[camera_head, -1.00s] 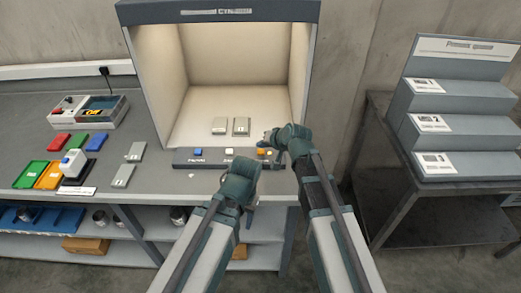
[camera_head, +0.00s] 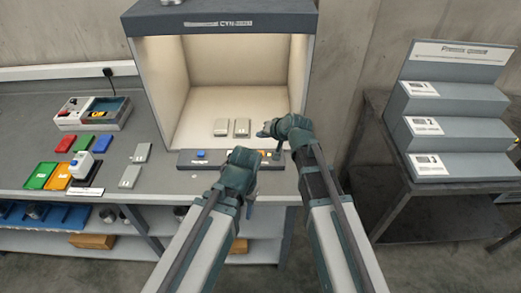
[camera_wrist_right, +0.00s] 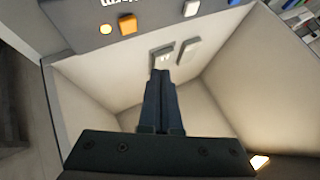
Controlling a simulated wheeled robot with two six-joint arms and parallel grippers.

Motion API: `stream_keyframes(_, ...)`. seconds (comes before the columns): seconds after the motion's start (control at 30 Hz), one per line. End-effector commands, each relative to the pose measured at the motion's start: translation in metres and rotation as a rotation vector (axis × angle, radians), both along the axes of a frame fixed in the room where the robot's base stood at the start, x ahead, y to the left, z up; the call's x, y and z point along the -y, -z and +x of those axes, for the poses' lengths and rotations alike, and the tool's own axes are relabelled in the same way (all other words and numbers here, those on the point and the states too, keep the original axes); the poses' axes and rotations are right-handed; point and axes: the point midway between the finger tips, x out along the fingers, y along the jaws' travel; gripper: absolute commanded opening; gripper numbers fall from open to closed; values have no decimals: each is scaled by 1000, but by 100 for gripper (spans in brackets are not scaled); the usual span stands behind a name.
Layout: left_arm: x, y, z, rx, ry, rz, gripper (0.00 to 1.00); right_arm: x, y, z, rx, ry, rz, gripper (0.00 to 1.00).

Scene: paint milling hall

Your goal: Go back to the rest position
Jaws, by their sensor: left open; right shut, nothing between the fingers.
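My left gripper (camera_head: 243,160) is the lower one in the head view, in front of the light booth's front panel, open with nothing visible in it. My right gripper (camera_head: 268,131) is at the right part of the booth's opening, above the front panel. In the right wrist view its two dark fingers (camera_wrist_right: 162,85) are together and hold nothing. They point toward two small grey panels (camera_head: 221,128) on the booth floor. In that view a fingertip overlaps the edge of one panel; I cannot tell whether they touch.
The light booth (camera_head: 220,22) stands on a grey bench. Its front panel (camera_head: 188,160) has coloured buttons. Green and orange trays (camera_head: 41,176), small coloured blocks and a device (camera_head: 92,113) lie at left. A stepped grey rack (camera_head: 455,133) stands on a dark table at right.

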Motion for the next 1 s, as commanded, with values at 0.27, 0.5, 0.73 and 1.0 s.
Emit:
stream_keyframes(0.27, 0, 1, 0, 0, 0, 0, 50, 0, 1, 0, 0, 0, 0, 0)
stream_keyframes(0.5, 0, 1, 0, 0, 0, 0, 50, -6, 21, -47, -85, -97, -114, 0)
stream_keyframes(0.73, 0, 1, 0, 0, 0, 0, 50, 15, 62, -174, -352, -330, -459, 0)
stream_keyframes(1.0, 0, 1, 0, 0, 0, 0, 50, 52, 67, -252, -554, -442, -698, 0)
